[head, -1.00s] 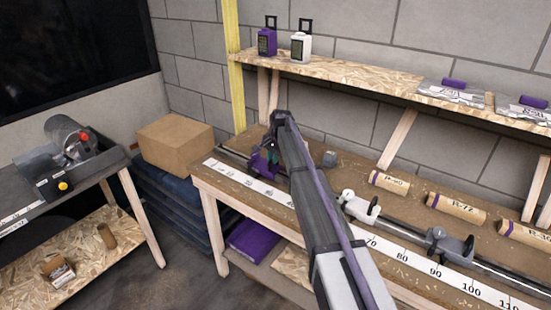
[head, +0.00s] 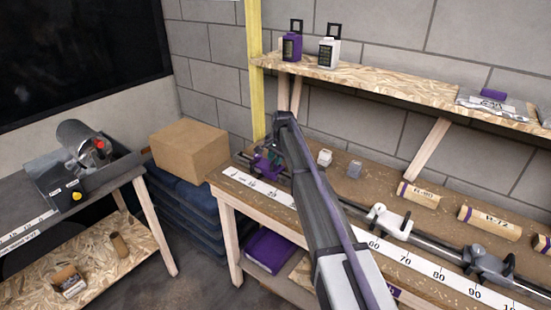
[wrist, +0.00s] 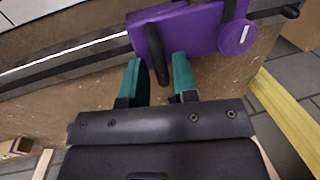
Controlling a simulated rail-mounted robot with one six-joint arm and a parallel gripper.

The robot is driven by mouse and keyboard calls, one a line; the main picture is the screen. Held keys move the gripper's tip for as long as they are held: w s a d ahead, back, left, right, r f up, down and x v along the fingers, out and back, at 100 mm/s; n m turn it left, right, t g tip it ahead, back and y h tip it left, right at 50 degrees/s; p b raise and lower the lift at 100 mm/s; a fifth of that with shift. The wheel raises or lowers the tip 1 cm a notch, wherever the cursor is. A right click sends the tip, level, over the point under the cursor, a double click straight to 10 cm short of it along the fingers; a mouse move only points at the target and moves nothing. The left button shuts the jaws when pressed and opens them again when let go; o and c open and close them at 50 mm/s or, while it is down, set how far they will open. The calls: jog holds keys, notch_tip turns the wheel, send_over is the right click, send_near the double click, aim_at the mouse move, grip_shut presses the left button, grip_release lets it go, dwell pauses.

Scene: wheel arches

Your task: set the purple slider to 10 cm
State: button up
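The purple slider (head: 264,166) sits on the metal rail near the left end of the bench, behind the white scale strip (head: 410,258). In the head view my gripper (head: 276,150) is at the slider, partly hidden by my arm. The scale numbers near the slider are too small to read.
A white slider (head: 388,221) and a grey slider (head: 487,262) sit farther right on the rail. Small white (head: 325,157) and grey (head: 355,170) blocks and labelled tubes (head: 418,193) lie behind it. A cardboard box (head: 190,150) stands left of the bench.

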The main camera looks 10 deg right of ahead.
jog(key=shift+o, duration=1.1)
notch_tip(320, 180, up, 11)
jog(key=s+d+p, duration=0.1)
jog(key=p, duration=0.9)
jog(key=shift+s+d+f+p, duration=0.2)
jog(key=shift+s+d+p, duration=0.05)
jog(key=shift+p, duration=0.05)
jog(key=s+f+n+g+h+b, duration=0.1)
jog(key=s+n, duration=0.8)
jog(key=s, duration=3.3)
jog(key=shift+f+g+h+b, duration=0.3)
jog(key=shift+f+b, duration=0.1)
jog(key=shift+f, duration=0.2)
